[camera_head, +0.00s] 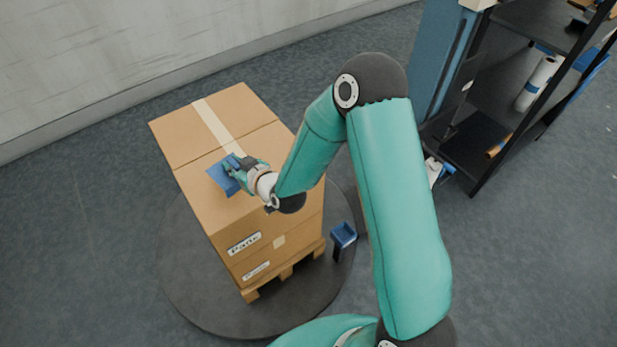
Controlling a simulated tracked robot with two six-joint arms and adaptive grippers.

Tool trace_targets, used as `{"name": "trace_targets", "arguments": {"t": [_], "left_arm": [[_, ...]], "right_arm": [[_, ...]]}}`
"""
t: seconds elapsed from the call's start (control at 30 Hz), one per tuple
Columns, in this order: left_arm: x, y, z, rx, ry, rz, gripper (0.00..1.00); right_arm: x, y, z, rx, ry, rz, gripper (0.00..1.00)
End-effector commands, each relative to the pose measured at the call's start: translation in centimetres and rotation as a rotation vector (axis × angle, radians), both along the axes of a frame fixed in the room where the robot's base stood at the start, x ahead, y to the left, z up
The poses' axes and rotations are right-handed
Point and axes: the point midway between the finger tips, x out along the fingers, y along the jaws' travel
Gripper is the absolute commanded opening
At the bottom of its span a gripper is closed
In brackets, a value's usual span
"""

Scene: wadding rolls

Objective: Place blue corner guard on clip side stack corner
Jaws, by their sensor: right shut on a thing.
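My right gripper (231,167) is shut on the blue corner guard (221,179), a small blue piece seen at its tips. The gripper and guard show over the top of the carton stack (192,137), inward from its edges. I cannot tell whether the guard touches the carton top. The stack is of brown boxes with pale tape, on a wooden pallet (251,294). No clip can be made out on the stack. My left gripper is not in view.
The pallet stands on a dark round turntable (190,297). A small blue bin (343,234) on a post stands close to the stack's right side. A dark shelf rack (476,130) with a white roll (537,82) is at the upper right. Floor at left is clear.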

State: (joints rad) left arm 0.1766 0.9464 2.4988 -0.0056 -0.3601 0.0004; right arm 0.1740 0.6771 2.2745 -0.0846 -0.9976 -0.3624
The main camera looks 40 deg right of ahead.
Motion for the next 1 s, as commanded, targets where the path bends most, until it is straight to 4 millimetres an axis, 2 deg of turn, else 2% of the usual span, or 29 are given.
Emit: {"name": "trace_targets", "arguments": {"t": [0.03,0.27,0.5,0.7,0.87,1.0], "left_arm": [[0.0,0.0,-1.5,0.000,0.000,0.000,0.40],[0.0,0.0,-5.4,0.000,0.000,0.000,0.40],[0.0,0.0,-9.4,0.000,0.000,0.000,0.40],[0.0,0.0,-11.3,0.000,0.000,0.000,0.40],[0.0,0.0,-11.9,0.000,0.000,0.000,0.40],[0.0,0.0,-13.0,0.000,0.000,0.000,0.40]], "right_arm": [[0.6,-1.1,0.6,-0.004,-0.013,0.006,0.00],[0.7,-6.2,4.4,-0.009,-0.012,0.050,0.00],[-2.5,-13.8,7.8,-0.011,-0.009,-0.004,0.00],[-5.7,-19.1,10.1,-0.008,-0.007,-0.106,0.00],[-7.0,-21.0,11.0,-0.003,-0.004,-0.154,0.00],[-7.4,-21.4,10.0,0.000,-0.002,-0.168,0.00]]}}
